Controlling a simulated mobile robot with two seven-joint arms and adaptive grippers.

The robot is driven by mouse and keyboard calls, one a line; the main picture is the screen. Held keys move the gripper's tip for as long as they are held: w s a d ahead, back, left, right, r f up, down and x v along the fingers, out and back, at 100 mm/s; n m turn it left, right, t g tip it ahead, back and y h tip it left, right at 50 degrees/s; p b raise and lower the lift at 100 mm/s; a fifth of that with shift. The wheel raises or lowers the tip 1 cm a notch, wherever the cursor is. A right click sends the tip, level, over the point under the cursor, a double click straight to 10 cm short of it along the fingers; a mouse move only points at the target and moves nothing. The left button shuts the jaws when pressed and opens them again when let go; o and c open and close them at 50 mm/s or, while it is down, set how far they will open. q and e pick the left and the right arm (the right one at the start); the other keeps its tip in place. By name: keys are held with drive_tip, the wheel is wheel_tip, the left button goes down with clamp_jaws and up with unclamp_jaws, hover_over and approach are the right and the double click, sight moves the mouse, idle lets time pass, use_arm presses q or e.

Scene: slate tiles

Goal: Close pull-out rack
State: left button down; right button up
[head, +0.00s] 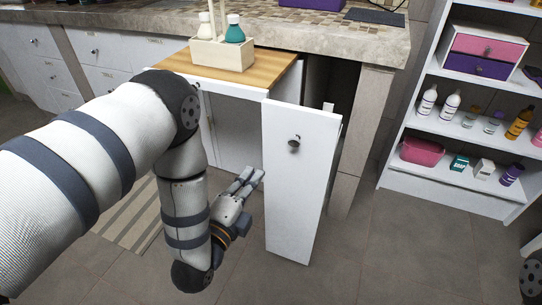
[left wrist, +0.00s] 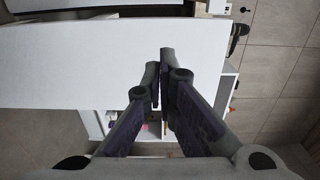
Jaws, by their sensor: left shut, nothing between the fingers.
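The pull-out rack has a tall white front panel (head: 299,188) with a dark round knob (head: 294,145). In the head view it stands out from the counter, with a dark gap behind it under the worktop. My left gripper (head: 252,178) is shut and empty, low down beside the left edge of the panel. In the left wrist view a broad white panel (left wrist: 75,65) fills the upper left, and the closed fingertips (left wrist: 160,62) overlap it in the picture. I cannot tell whether they touch it. The rack's inside is mostly hidden. My right gripper is not in view.
A wooden-topped cabinet (head: 270,75) left of the rack carries a caddy (head: 222,54) with bottles. A stone-edged counter (head: 330,38) runs above. White shelves (head: 460,185) with bottles and boxes stand at right. A striped rug (head: 128,222) lies at left. The tiled floor before the rack is clear.

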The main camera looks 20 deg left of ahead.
sight(274, 140)
use_arm(q)
drive_tip(key=w, duration=1)
drive_tip(key=shift+w+d+r+b, duration=0.1)
drive_tip(key=shift+w+r+b, duration=0.05)
drive_tip(key=shift+r+b, duration=0.25)
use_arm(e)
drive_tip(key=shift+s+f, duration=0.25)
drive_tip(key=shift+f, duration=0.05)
use_arm(q)
drive_tip(key=shift+w, duration=0.15)
